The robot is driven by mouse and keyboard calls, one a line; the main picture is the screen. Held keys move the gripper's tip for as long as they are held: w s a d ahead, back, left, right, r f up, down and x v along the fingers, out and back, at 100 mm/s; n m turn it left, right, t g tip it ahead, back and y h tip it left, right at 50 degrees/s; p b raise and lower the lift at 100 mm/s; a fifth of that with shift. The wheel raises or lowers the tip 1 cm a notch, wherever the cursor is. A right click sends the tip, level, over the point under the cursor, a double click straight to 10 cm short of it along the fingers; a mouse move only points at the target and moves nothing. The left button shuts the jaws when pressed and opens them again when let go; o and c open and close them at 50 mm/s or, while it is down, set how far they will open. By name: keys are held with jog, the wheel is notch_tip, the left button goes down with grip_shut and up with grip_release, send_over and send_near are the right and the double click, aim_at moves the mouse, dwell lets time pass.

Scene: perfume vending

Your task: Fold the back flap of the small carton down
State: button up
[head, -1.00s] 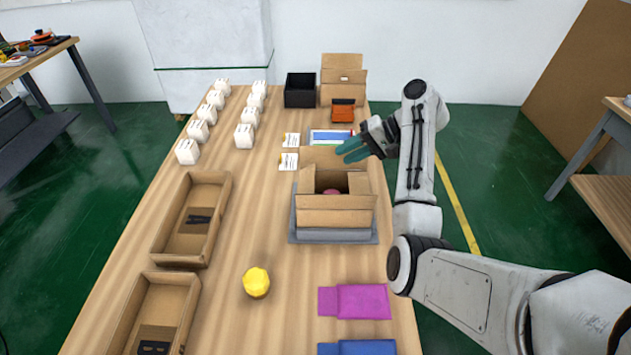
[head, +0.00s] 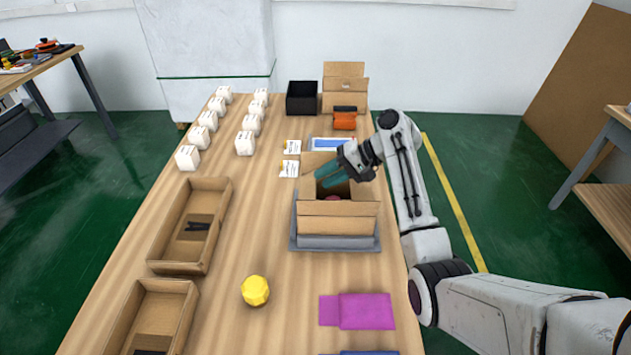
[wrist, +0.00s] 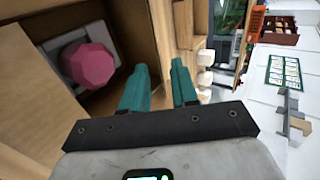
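The small carton (head: 338,226) stands on a grey base on the table with its top open. Its back flap (head: 311,160) stands up at the far side, partly hidden by my gripper. A pink faceted object (wrist: 88,64) sits inside the carton, in a grey insert. My gripper (head: 322,178) has teal fingers and reaches in from the right over the carton's opening, close to the back flap. In the wrist view its two fingers (wrist: 160,90) are apart, near a brown carton panel. I cannot tell whether they touch it.
A yellow faceted object (head: 255,291) and a magenta folded item (head: 366,311) lie nearer. Open trays (head: 160,268) line the left. White boxes (head: 187,158), a black bin (head: 301,98) and another carton (head: 344,101) stand farther back. The table's middle is clear.

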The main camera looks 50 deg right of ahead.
aim_at(315, 182)
jog(key=shift+x, duration=2.05)
grip_shut()
